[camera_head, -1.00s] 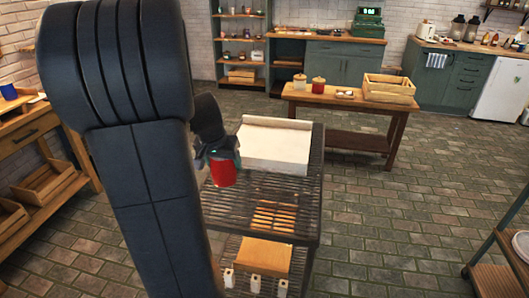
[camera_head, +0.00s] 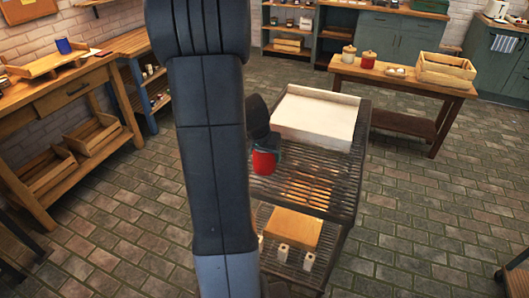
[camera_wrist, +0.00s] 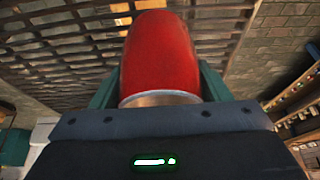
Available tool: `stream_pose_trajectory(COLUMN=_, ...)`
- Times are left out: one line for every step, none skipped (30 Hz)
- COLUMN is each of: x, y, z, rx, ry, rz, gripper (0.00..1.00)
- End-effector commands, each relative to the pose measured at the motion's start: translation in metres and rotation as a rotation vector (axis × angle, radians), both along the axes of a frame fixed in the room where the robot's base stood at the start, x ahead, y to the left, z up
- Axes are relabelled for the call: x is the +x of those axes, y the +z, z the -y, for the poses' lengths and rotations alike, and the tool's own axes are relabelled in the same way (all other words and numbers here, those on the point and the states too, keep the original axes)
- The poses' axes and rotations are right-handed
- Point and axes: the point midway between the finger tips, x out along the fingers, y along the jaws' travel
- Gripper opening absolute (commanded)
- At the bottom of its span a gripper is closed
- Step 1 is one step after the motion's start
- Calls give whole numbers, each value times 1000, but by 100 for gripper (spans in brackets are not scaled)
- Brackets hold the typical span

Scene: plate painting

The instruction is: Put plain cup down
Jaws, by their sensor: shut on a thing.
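A red cup (camera_head: 264,162) is in my gripper (camera_head: 265,152), above the slatted top of a dark metal rack (camera_head: 335,185). In the wrist view the red cup (camera_wrist: 162,55) fills the upper middle, with a pale rim band at its near end. Green fingers of my gripper (camera_wrist: 158,88) are on both sides of it. The cup looks apart from the slats, but the exact gap is hard to tell. My arm hides the left part of the rack.
A white tray (camera_head: 340,141) takes up the rack top's back. Slats in front of it are bare. A wooden box (camera_head: 294,231) and small white blocks (camera_head: 282,252) are on the lower shelf. A wooden table (camera_head: 443,95) stands behind; a workbench (camera_head: 65,95) stands left.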

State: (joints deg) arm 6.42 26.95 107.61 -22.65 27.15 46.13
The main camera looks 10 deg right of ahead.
Motion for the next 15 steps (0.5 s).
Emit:
stream_pose_trajectory(x=0, y=1, z=0, rx=-1, ry=0, rz=1, gripper=39)
stream_pose_trajectory(x=0, y=1, z=0, rx=-1, ry=0, rz=1, gripper=39)
stream_pose_trajectory(x=0, y=0, z=0, rx=-1, ry=0, rz=1, gripper=39)
stream_pose_trajectory(x=0, y=0, z=0, rx=-1, ry=0, rz=1, gripper=39)
stream_pose_trajectory(x=0, y=-1, z=0, rx=-1, ry=0, rz=1, gripper=39)
stream_pose_trajectory(x=0, y=-3, z=0, rx=-1, ry=0, rz=1, gripper=39)
stream_pose_trajectory(x=0, y=-4, z=0, rx=-1, ry=0, rz=1, gripper=39)
stream_pose_trajectory(x=0, y=-3, z=0, rx=0, ry=0, rz=0, gripper=74)
stream_pose_trajectory(x=0, y=-2, z=0, rx=0, ry=0, rz=0, gripper=82)
stream_pose_trajectory(x=0, y=-2, z=0, rx=0, ry=0, rz=0, gripper=87)
stream_pose_trajectory(x=0, y=-2, z=0, rx=0, ry=0, rz=0, gripper=92)
stream_pose_trajectory(x=0, y=-2, z=0, rx=0, ry=0, rz=0, gripper=92)
stream_pose_trajectory(x=0, y=-2, z=0, rx=0, ry=0, rz=0, gripper=92)
stream_pose_trajectory(x=0, y=-2, z=0, rx=0, ry=0, rz=0, gripper=92)
stream_pose_trajectory(x=0, y=-2, z=0, rx=0, ry=0, rz=0, gripper=92)
